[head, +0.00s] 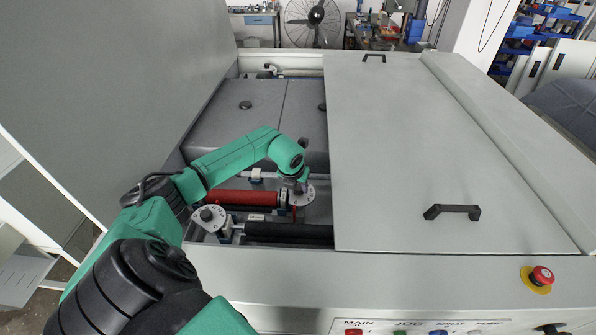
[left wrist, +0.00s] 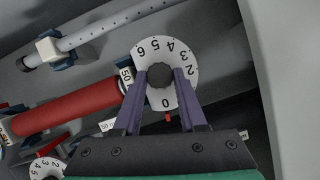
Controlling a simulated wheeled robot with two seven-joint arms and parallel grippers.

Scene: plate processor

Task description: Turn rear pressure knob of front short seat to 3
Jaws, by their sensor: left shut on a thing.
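My left gripper (left wrist: 160,80) is shut on a black knob (left wrist: 160,73), one finger on each side of it. The knob sits in the middle of a white dial (left wrist: 147,52) with black numbers. The 0 on the dial is at the bottom, close to a small red pointer (left wrist: 168,117); 2 is at right and 3 to 6 run along the top. In the head view my left gripper (head: 298,186) reaches down into the open bay, over the white dial (head: 305,196). The knob is mostly hidden there. My right gripper is not in view.
A second white dial with a knob (head: 208,218) lies at the bay's front left. A red roller (head: 240,197) and a black roller (head: 290,231) lie nearby. A grey cover (head: 430,150) with black handles closes the right side. A red emergency button (head: 541,275) is at front right.

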